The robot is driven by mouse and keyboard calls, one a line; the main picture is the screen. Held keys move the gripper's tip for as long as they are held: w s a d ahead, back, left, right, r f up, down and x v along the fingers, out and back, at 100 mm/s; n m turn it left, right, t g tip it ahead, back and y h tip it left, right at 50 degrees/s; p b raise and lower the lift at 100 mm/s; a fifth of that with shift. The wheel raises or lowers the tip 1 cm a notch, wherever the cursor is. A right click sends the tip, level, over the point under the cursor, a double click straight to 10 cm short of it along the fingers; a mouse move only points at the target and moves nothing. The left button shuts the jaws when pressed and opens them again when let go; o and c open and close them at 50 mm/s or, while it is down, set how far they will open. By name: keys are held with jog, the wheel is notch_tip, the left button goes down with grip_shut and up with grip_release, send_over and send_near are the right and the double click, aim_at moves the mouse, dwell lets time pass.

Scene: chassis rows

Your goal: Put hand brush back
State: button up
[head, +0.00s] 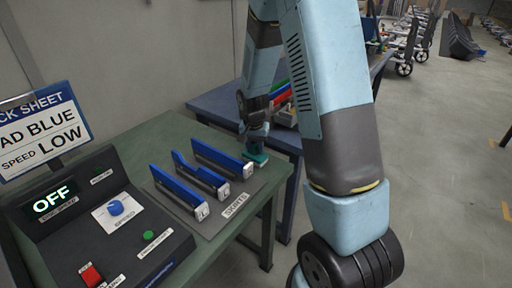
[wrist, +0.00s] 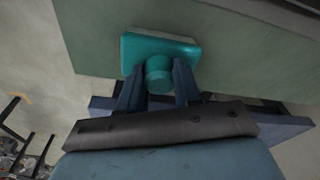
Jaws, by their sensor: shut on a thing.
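The teal hand brush (wrist: 160,50) is in my gripper (wrist: 158,82), with a finger on either side of its round handle in the wrist view. Its flat rectangular block lies beyond the fingertips, over the green bench top. In the head view the brush (head: 258,157) shows small below my gripper (head: 256,146), at the far right corner of the green bench (head: 165,130). I cannot tell whether it touches the bench. My gripper is shut on the brush and points down.
A control box (head: 95,225) reading OFF and a sign (head: 45,130) stand at left. A blue table (head: 215,103) adjoins behind. Open floor (head: 450,170) lies right.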

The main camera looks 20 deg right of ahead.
jog(key=shift+f, duration=0.15)
jog(key=o, duration=1.1)
jog(key=r, duration=0.4)
jog(key=s+r, duration=0.1)
jog(key=r, duration=0.4)
jog(key=a+r, duration=0.1)
jog(key=r, duration=0.3)
jog(key=shift+s+r, duration=0.25)
jog(key=shift+s, duration=0.05)
